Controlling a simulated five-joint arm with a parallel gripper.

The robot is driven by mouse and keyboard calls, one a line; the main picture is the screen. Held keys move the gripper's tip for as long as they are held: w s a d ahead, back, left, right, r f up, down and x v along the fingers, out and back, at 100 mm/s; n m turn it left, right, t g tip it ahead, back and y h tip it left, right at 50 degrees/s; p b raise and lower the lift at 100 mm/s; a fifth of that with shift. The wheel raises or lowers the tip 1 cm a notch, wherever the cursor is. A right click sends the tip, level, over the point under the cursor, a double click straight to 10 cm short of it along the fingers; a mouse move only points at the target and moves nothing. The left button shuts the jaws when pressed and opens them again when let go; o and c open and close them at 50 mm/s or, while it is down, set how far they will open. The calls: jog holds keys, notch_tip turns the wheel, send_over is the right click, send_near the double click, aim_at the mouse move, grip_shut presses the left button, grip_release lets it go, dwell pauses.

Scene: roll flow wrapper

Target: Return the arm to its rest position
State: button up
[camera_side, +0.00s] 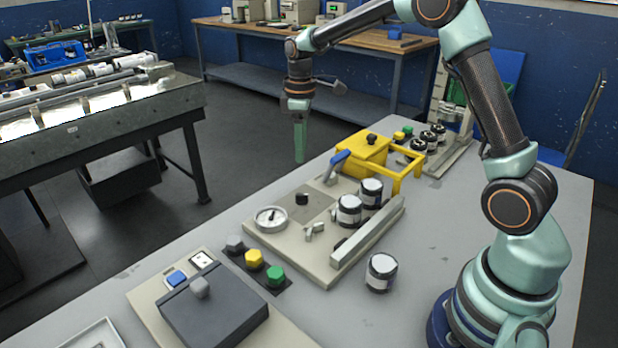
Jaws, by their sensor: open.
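My gripper (300,140) hangs pointing down from my raised arm, at the upper middle of the side view. Its green fingers appear edge-on, so the gap between them does not show clearly. No object shows in it. It appears in front of the dark floor, past the far left edge of the grey table (420,275). The machine's beige plate (290,255) and yellow guard (365,152) lie to its lower right, visibly apart from it in the picture.
Another cylinder (381,271) stands on the table. Coloured buttons (254,258) and a dark box (212,308) are in front. A metal workbench (110,110) stands left.

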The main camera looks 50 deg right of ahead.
jog(key=s+a+r+m+t, duration=0.3)
jog(key=s+a+r, duration=0.1)
jog(key=s+r, duration=0.55)
jog(key=s+a+m+t, duration=0.2)
jog(key=s+a+m, duration=0.1)
jog(key=s, duration=0.6)
jog(key=shift+s+m+t, duration=0.25)
jog(key=shift+m+t, duration=0.05)
jog(key=shift+m, duration=0.2)
